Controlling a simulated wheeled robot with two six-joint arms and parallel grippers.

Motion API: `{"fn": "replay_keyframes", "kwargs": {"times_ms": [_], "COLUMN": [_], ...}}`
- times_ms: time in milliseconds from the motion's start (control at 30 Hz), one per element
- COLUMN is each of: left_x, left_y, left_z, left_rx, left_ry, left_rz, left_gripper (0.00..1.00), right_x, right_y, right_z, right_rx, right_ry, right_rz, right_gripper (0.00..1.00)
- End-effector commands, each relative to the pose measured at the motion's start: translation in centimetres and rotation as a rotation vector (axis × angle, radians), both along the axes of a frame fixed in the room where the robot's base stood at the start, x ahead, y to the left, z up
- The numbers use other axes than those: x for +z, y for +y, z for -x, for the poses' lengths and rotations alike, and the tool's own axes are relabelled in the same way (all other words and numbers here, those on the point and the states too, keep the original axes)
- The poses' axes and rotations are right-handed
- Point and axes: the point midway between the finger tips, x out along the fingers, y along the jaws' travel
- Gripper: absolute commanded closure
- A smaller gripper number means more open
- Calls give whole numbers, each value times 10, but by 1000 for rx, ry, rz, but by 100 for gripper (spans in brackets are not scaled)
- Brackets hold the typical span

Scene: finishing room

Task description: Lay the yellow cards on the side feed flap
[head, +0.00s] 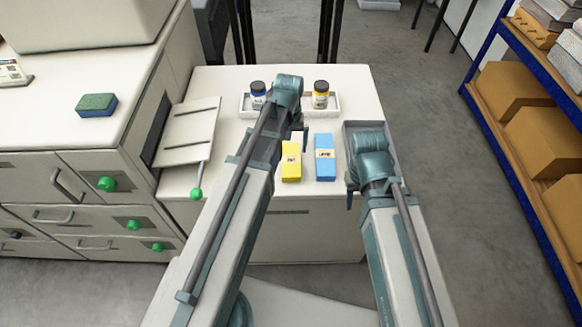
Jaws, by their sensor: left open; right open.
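The yellow cards (291,173) are a banded yellow stack lying on the white cabinet top, in front of the small bottles. The side feed flap (183,150) is a pale panel folded out from the side of the large machine at the left, and no cards show on it. My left gripper (299,136) is just behind the yellow cards, apart from the flap; it is open, and its arm partly hides it. My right gripper (351,190) is open, right of the blue cards, largely hidden by its wrist. I see nothing held in either gripper.
Banded blue cards (325,168) lie right of the yellow ones. A grey tray (349,128) sits under my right wrist. A green-knobbed lever (196,193) stands by the flap's front edge.

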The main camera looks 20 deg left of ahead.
Motion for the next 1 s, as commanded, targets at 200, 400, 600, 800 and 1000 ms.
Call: {"fn": "replay_keyframes", "kwargs": {"times_ms": [200,400,600,800,1000], "left_x": [-3,-18,-43,-55,-53], "left_y": [0,-3,-6,-6,-6], "left_z": [0,0,1,1,1], "left_rx": [0,0,0,0,0], "left_ry": [0,0,0,0,0], "left_rz": [0,0,0,0,0], "left_gripper": [0,0,0,0,0], "right_x": [-3,-18,-43,-55,-53], "right_y": [0,0,0,0,0], "right_z": [0,0,0,0,0], "right_rx": [0,0,0,0,0], "right_ry": [0,0,0,0,0], "right_rz": [0,0,0,0,0], "right_gripper": [50,50,50,50,50]}}
